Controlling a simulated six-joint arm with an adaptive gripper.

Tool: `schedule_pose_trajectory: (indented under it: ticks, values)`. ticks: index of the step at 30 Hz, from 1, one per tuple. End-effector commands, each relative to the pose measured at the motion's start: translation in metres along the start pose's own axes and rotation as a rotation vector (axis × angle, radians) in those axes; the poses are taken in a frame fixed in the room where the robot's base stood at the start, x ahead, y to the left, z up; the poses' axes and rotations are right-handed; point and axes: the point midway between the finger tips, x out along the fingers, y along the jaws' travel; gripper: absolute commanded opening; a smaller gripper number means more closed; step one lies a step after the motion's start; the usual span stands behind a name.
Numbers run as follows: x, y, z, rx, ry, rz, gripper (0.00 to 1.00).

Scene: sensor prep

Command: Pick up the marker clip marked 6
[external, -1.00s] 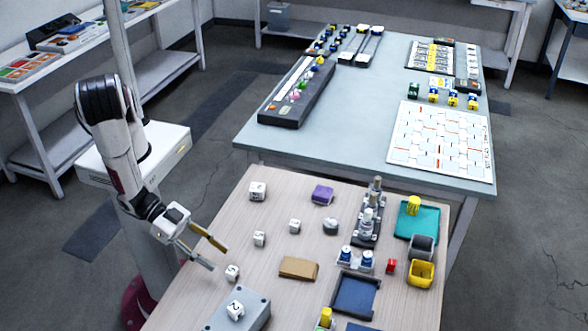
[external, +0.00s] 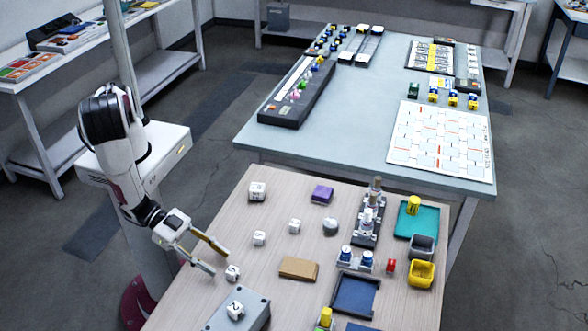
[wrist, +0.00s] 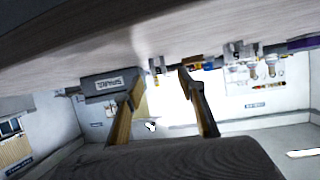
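Several small white block-like clips with dark marks stand on the wooden table. One clip (external: 232,273) is near the table's left edge, just beyond my gripper's fingertips. Others are a clip at the back (external: 257,191), a middle clip (external: 259,238) and a clip to its right (external: 294,226). I cannot read a 6 on any of them. My gripper (external: 220,262) is open and empty, its two fingers apart and pointing towards the nearest clip. In the wrist view the open fingers (wrist: 160,84) show with the tabletop above them; a small greyish piece appears between them.
A grey box (external: 250,299) carries a white block (external: 235,311) that seems marked 2. A tan block (external: 298,268), a purple block (external: 322,194) and a blue tray (external: 356,295) stand to the right.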

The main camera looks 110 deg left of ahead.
Motion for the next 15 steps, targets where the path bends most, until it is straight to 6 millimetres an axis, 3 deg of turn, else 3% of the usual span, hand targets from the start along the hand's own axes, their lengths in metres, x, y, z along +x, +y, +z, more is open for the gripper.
schedule_pose_trajectory:
  ticks: [6,15]
  values:
    - [0.0109,-0.0003,-0.0004,0.000,0.001,-0.001,0.40]
    - [0.0112,-0.0002,-0.0003,0.000,0.000,0.000,0.40]
